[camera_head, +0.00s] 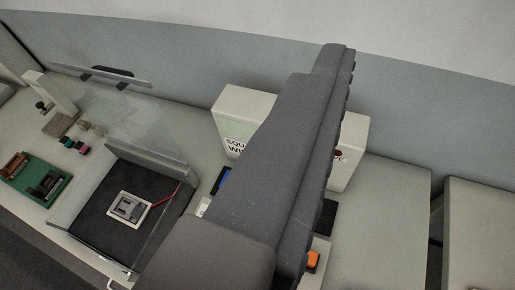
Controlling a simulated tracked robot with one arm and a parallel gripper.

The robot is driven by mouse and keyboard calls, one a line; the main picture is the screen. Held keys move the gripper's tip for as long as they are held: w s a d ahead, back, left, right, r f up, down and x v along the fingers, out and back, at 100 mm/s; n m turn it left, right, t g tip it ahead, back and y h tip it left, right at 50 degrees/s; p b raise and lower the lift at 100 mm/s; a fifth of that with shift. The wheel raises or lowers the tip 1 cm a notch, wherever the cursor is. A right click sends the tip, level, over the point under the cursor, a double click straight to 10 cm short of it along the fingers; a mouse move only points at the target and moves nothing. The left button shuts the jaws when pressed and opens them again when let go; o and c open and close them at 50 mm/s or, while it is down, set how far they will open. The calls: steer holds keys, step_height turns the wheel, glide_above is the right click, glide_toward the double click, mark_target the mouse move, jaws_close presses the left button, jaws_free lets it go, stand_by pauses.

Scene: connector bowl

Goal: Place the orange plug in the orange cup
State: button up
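My gripper (335,60) is the large dark grey shape reaching from the bottom middle to the top centre. Its parts overlap in this view, so I cannot tell whether it is open or shut, or whether it holds anything. A small orange object (313,261) shows just right of my gripper near the bottom edge, on a pale piece. It is partly hidden, and I cannot tell whether it is the plug, the cup or something else. I see no other orange plug or orange cup.
A pale box with lettering (240,106) stands behind my gripper. At left are a clear-walled case with a black base (95,222), a green board (57,192) and small coloured pieces (75,147). The bench (395,215) is clear at right, up to a gap.

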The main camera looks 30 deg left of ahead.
steer(key=w+f+n+g+p, duration=0.2)
steer(key=w+f+n+g, duration=0.3)
steer(key=f, duration=0.5)
steer(key=n+g+p, duration=0.5)
steer(key=n+g, duration=0.5)
steer(key=n, duration=0.3)
glide_above(311, 257)
step_height(311, 257, down, 30)
steer(key=f, duration=0.6)
steer(key=shift+s+f, duration=0.25)
steer(key=shift+f, duration=0.1)
steer(key=shift+w+f, duration=0.15)
steer(key=shift+f, duration=1.35)
steer(key=shift+w+f, duration=0.15)
steer(key=shift+f, duration=1.3)
steer(key=shift+c, duration=0.3)
jaws_close()
